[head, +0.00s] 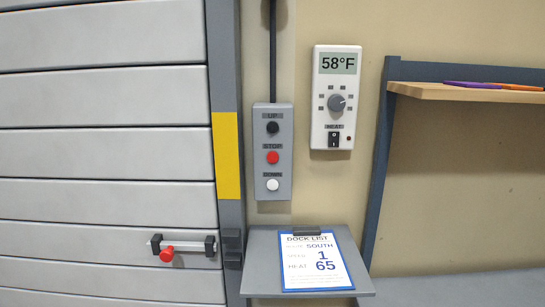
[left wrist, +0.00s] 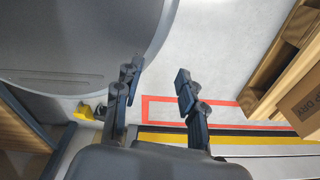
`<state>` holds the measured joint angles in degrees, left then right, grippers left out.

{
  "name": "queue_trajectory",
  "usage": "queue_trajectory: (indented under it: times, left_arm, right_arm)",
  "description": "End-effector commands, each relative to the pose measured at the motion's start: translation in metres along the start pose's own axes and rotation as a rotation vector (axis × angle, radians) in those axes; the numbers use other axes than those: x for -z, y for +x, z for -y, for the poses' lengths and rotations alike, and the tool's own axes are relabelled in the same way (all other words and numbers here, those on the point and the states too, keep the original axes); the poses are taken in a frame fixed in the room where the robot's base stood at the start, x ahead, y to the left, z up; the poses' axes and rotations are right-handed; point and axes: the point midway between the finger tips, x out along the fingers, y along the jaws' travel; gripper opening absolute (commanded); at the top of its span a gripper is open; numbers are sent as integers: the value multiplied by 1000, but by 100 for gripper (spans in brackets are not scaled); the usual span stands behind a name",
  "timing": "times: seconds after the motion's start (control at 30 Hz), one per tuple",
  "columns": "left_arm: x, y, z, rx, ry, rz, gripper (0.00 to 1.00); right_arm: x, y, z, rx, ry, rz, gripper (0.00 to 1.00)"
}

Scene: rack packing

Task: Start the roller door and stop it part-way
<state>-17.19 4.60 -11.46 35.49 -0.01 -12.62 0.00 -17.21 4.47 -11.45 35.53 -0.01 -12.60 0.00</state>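The roller door (head: 105,100) fills the left of the head view with pale horizontal slats; its bottom edge is out of that view. A bolt with a red knob (head: 167,254) sits on a lower slat by the door frame (head: 228,60). Right of the frame, a grey control box (head: 281,190) carries a black UP button (head: 272,127), a red STOP button (head: 272,157) and a white DOWN button (head: 272,185). My left gripper (left wrist: 157,82) shows in the left wrist view, fingers apart and empty, above the floor. Neither gripper shows in the head view.
A thermostat (head: 335,100) reads 58°F, with a dial and HEAT switch. A clipboard dock list (head: 313,262) showing SOUTH, 1 and 65 lies on a small grey shelf (head: 263,275). A wooden shelf (head: 465,94) holds pens. A cardboard box (left wrist: 300,105) is at the wrist view's right.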

Motion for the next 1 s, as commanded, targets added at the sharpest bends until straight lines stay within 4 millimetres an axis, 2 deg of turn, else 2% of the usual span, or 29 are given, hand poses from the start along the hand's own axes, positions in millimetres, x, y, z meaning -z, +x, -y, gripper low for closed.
queue_trajectory:
  times: [0.33,0.53,1.0]
  left_arm:
    - [0,0,0,0,0,0,40]
    - [0,0,0,0,0,0,0]
    - [0,0,0,0,0,-1,0]
  right_arm:
    - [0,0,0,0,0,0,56]
    - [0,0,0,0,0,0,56]
    - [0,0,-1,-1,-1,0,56]
